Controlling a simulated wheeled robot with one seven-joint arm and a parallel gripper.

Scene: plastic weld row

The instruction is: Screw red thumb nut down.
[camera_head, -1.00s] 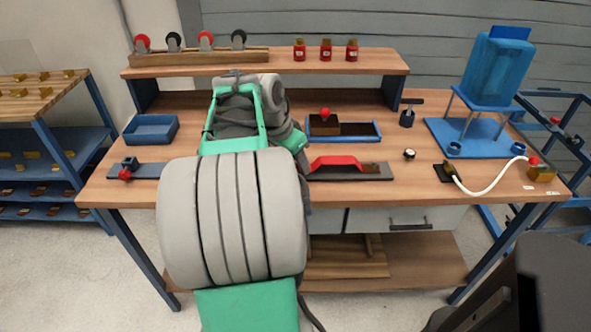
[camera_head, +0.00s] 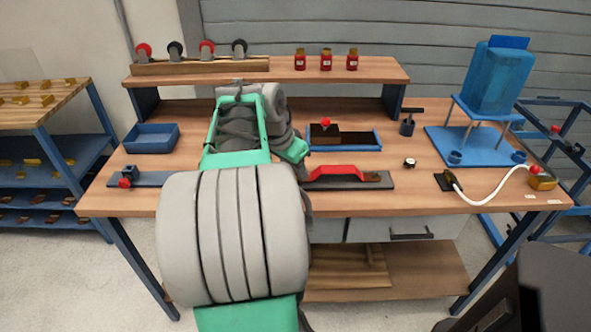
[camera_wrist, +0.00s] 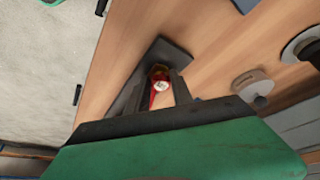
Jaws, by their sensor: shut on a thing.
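In the wrist view, a small round red nut with a pale spot on top (camera_wrist: 160,85) sits between the two dark fingers of my gripper (camera_wrist: 159,84). The gripper is shut on it. A red strip shows just below the nut, over a dark plate (camera_wrist: 166,53) lying on the wooden bench. In the head view, a red raised bar (camera_head: 336,172) lies on a dark plate (camera_head: 345,185) just right of my arm. My arm hides the gripper and the nut there.
A dark block with a red knob (camera_head: 326,132) stands in a blue tray behind the bar. A blue bin (camera_head: 151,138) and a fixture with a red knob (camera_head: 127,177) are left of my arm. A blue tank stand (camera_head: 470,145) is at right.

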